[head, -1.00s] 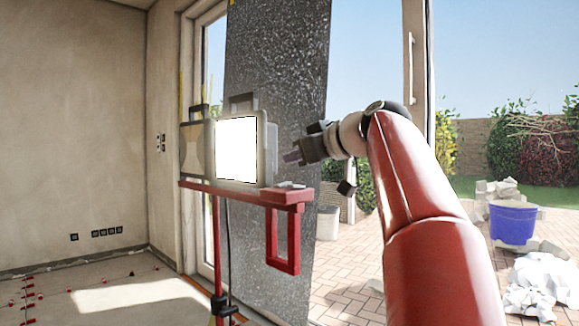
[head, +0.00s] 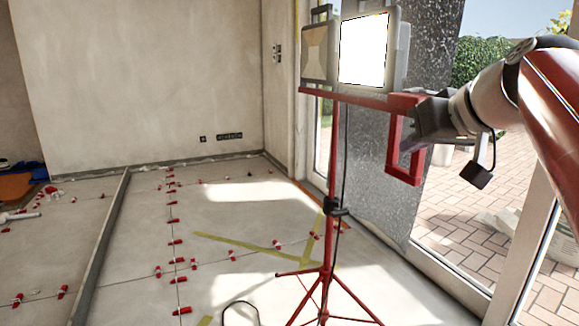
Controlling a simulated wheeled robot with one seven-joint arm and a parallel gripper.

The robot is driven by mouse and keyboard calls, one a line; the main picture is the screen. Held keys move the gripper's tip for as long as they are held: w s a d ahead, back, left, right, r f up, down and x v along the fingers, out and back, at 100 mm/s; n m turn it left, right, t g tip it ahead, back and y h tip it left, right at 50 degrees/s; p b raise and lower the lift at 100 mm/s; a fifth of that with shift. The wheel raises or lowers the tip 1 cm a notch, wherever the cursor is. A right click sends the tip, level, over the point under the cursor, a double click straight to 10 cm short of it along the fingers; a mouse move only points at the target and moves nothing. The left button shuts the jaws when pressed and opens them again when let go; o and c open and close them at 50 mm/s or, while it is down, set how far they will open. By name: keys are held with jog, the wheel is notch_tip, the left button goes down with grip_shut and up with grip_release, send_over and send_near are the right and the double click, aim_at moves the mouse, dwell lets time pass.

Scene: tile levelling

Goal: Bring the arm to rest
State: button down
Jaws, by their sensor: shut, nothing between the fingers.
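My gripper (head: 432,119) is at the right of the head view, at the end of my red and grey arm. Its fingers point left and appear shut, with nothing held. In the picture it overlaps the right end of the red lamp stand's crossbar; I cannot tell whether it touches. The work lamp (head: 364,50) is lit white and sits on that stand, left of and above my gripper.
The tripod stand (head: 329,235) spreads its legs on the tiled floor, with a cable (head: 240,303) beside it. Several red levelling clips (head: 176,242) line the tile joints. A long bar (head: 103,245) lies at left. A glass door with a terrace is at right.

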jog(key=s+a+f+g+h, duration=0.1)
jog(key=s+f, duration=0.5)
jog(key=f, duration=0.4)
jog(key=s+a+f+m+g+h, duration=0.1)
jog(key=s+a+f+g, duration=0.1)
jog(key=s+f, duration=0.4)
jog(key=s+a+f+g+h, duration=0.1)
jog(key=s+f, duration=0.5)
jog(key=f, duration=0.8)
jog(key=shift+s+a+m+g, duration=0.2)
jog(key=shift+a+m+g, duration=0.2)
jog(key=shift+a+g, duration=0.25)
jog(key=shift+p, duration=0.3)
